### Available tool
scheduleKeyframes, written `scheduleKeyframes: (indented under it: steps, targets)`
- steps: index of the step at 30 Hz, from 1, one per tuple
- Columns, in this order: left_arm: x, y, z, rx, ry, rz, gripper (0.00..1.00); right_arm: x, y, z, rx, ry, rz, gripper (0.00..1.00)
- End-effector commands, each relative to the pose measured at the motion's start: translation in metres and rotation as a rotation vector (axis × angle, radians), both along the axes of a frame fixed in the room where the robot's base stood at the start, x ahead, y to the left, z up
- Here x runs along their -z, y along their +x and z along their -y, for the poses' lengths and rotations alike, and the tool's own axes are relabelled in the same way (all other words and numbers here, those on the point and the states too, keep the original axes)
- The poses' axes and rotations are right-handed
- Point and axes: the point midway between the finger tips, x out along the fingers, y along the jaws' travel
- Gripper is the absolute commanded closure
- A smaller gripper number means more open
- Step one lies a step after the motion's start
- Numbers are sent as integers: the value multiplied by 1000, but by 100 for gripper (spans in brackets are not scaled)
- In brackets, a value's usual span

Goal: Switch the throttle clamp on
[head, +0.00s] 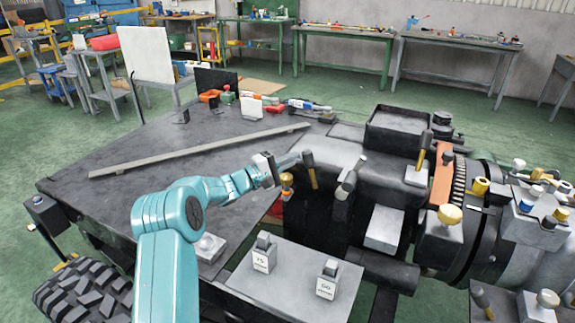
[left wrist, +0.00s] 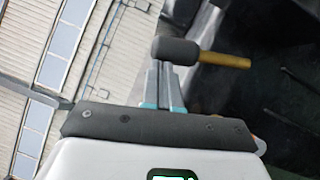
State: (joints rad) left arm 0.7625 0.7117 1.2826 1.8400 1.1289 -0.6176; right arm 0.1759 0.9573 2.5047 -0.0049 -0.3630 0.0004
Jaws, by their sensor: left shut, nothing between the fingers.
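My left gripper (head: 292,160) is shut and empty, reaching in from the left toward the machine. Right by its fingertips is a small lever with a dark grey head and a brass-coloured shaft (head: 313,178). In the left wrist view the closed fingers (left wrist: 170,88) point at the lever's dark head (left wrist: 177,51), which overlaps their tips; I cannot tell whether they touch. Its brass shaft (left wrist: 226,60) sticks out to the right. No label shows which part is the throttle clamp; this lever may be it. My right gripper is not in view.
Another grey lever (head: 347,180) stands close right of the first. A brass knob with an orange base (head: 287,182) sits just below the gripper. A grey panel (head: 290,285) with two labelled switches is in front. A long bar (head: 200,150) lies on the dark deck.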

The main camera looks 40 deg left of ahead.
Motion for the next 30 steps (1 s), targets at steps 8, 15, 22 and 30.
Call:
scheduleKeyframes:
  steps: [8,15,22,30]
  targets:
    - [-9,8,26,2,224,-65,100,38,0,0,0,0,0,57]
    - [-17,15,48,2,414,-125,100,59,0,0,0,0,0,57]
    - [-20,21,65,0,551,-172,100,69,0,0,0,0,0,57]
    - [-21,24,75,0,639,-201,100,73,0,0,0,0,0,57]
